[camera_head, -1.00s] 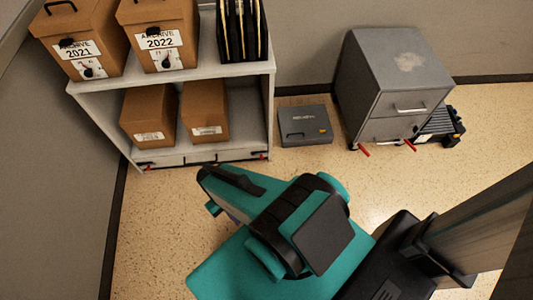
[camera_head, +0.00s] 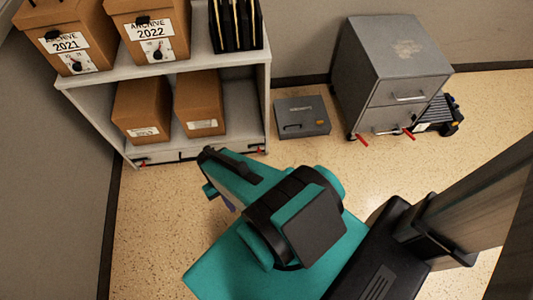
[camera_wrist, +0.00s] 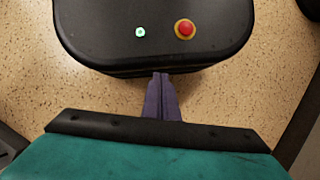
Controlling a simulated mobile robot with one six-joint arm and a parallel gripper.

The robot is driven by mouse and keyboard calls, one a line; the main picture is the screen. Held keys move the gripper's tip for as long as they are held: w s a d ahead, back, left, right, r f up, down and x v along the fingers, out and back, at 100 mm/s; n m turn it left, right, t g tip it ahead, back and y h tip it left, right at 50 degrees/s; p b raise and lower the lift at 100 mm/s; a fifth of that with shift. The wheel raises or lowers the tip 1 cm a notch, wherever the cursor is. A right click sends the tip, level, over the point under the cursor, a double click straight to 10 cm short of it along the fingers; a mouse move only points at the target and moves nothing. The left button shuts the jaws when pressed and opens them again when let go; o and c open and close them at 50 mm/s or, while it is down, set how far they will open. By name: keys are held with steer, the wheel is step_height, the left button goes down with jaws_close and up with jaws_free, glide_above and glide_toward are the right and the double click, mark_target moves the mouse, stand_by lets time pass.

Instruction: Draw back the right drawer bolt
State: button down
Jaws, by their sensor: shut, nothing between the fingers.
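A low drawer front (camera_head: 190,154) runs along the bottom of the grey shelf unit in the head view. A small red-tipped piece (camera_head: 259,150) shows at its right end, and another red-tipped piece (camera_head: 143,163) at its left end. They are too small to tell how each bolt is set. My gripper (camera_wrist: 161,78) is shut and empty, its purple fingers together in the wrist view. In the head view only a sliver of the fingers shows below my teal arm, apart from the shelf unit and over the floor.
Brown archive boxes (camera_head: 149,36) and black files (camera_head: 236,25) fill the shelves. A grey case (camera_head: 302,117) lies on the floor to the right. A grey drawer cabinet (camera_head: 388,70) with red levers (camera_head: 361,140) stands beyond it. Speckled floor (camera_head: 160,205) lies clear before the shelf.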

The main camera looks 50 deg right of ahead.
steer(key=w+d+f+m+t+y+b, duration=0.3)
steer(key=w+d+f+m+b, duration=0.3)
steer(key=d, duration=0.3)
steer(key=w+d+f+m+t+y+b, duration=0.25)
steer(key=w+d+f+m+b, duration=0.3)
steer(key=d+m+b, duration=0.35)
steer(key=s+d+f+m+t+b, duration=0.1)
steer(key=s+d+m+t+b, duration=0.1)
steer(key=d, duration=0.7)
steer(key=s+d+f+m+t+b, duration=0.2)
steer(key=d+m+b, duration=0.3)
steer(key=d, duration=0.5)
steer(key=s+d+f+m+t+b, duration=0.1)
steer(key=s+d+m+t+b, duration=0.1)
steer(key=d, duration=0.7)
steer(key=shift+d+f+m+t+b, duration=0.15)
steer(key=shift+f+m+t+b, duration=0.2)
steer(key=shift+m+t+b, duration=0.45)
steer(key=shift+w, duration=0.1)
